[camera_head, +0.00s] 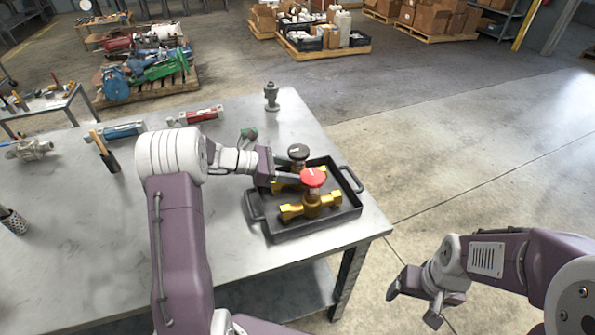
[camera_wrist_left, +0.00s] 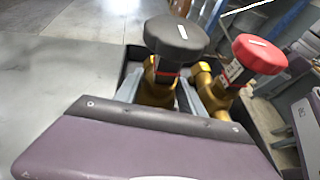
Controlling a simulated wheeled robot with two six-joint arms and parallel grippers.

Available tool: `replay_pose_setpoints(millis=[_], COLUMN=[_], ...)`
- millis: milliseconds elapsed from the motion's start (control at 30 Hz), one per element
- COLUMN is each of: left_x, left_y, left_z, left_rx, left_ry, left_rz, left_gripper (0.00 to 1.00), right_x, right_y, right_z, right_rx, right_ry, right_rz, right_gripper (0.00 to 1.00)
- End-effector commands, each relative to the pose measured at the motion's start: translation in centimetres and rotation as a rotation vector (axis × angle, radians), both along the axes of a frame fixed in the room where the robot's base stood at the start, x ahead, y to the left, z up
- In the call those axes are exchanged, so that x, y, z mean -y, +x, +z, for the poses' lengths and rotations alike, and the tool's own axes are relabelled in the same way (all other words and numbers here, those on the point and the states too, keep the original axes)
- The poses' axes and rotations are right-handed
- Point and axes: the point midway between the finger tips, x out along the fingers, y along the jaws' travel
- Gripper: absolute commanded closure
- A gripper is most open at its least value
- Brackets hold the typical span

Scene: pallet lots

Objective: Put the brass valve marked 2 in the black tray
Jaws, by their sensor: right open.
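The black tray (camera_head: 262,232) sits near the right edge of the table. Two brass valves are in it. The valve with a red handwheel (camera_head: 312,204) lies at the front. The one with a black handwheel (camera_head: 298,152) is behind it, partly hidden by my left gripper (camera_head: 284,178). In the left wrist view, the black-handwheel valve (camera_wrist_left: 158,92) is between my left fingers (camera_wrist_left: 168,94); whether they press on it is unclear. The red-handwheel valve (camera_wrist_left: 205,78) is just to the right. The handwheel marks are too small to read. My right gripper (camera_head: 415,305) is open and empty, off the table.
The metal table (camera_head: 90,225) holds a blue tool (camera_head: 118,132), a red tool (camera_head: 200,115), a hammer (camera_head: 104,152), a grey fitting (camera_head: 271,97) and a small green-topped item (camera_head: 248,134). Loaded pallets stand behind. The floor to the right is clear.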

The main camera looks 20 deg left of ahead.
Motion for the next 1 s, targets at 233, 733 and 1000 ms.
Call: replay_pose_setpoints(millis=[233,733,1000], left_x=[0.0,-6.4,-9.8], left_y=[0.0,-2.9,-4.6], left_z=[0.0,3.3,4.8], left_rx=[0.0,0.001,0.0], left_ry=[0.001,0.001,0.001], left_rz=[0.0,0.006,0.001], left_gripper=[0.32,0.32,0.32], right_x=[0.0,0.0,0.0], right_y=[0.0,0.0,0.0], right_z=[0.0,1.1,1.5], right_rx=[0.0,0.0,0.0], right_ry=[0.0,0.0,0.0], right_rz=[0.0,0.0,0.0], right_gripper=[0.2,0.2,0.2])
